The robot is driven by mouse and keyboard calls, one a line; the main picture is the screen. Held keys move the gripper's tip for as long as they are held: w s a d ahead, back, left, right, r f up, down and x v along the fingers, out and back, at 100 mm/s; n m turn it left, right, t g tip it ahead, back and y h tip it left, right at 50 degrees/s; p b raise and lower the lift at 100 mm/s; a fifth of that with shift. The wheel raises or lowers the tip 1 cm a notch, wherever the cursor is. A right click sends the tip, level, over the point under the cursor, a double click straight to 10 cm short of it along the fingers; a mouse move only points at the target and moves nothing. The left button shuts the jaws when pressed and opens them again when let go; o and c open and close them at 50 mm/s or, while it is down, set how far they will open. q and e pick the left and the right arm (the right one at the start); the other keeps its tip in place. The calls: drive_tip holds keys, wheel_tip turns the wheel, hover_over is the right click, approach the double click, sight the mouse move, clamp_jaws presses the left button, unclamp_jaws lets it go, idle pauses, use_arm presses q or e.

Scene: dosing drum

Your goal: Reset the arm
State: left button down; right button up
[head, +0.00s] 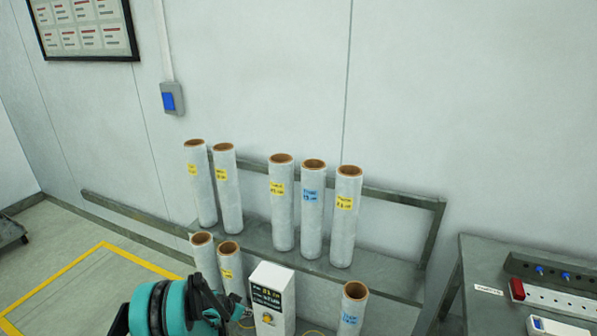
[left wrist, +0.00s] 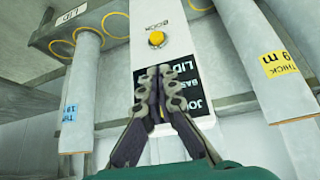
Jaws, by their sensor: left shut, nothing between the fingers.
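My left arm (head: 175,308) is teal and black and enters at the bottom of the head view. Its gripper (head: 240,308) is beside a white control box (head: 272,295) with a dark label panel. In the left wrist view my gripper (left wrist: 165,72) is shut and empty, fingertips together in front of the box's dark panel (left wrist: 180,88). A yellow button (left wrist: 157,39) is on the box beyond the fingertips. I cannot tell whether the fingers touch the box. My right gripper is not in view.
Several white rolls with tags, such as one (head: 345,215), stand on a grey rack (head: 385,278) behind the box. More rolls (head: 352,308) stand lower in front. A grey table (head: 490,310) with a power strip (head: 555,298) is at right.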

use_arm(q)
drive_tip(key=s+d+r+n, duration=0.1)
drive_tip(key=s+r, duration=0.3)
drive_tip(key=r, duration=0.4)
drive_tip(key=s+d+r+n+y, duration=0.1)
drive_tip(key=s+r, duration=0.2)
drive_tip(key=r, duration=0.5)
drive_tip(key=s+d+r+n, duration=0.1)
drive_tip(key=s+r, duration=0.3)
drive_tip(key=r, duration=0.5)
drive_tip(key=s+d+r+n+y, duration=0.1)
drive_tip(key=s+r, duration=0.2)
drive_tip(key=s, duration=0.8)
drive_tip(key=s+r+n+t+y, duration=0.1)
drive_tip(key=s+r, duration=0.1)
drive_tip(key=s, duration=0.9)
drive_tip(key=shift+s+d+r+n, duration=0.15)
drive_tip(key=shift+d+r+n, duration=0.15)
drive_tip(key=shift+d+r, duration=0.1)
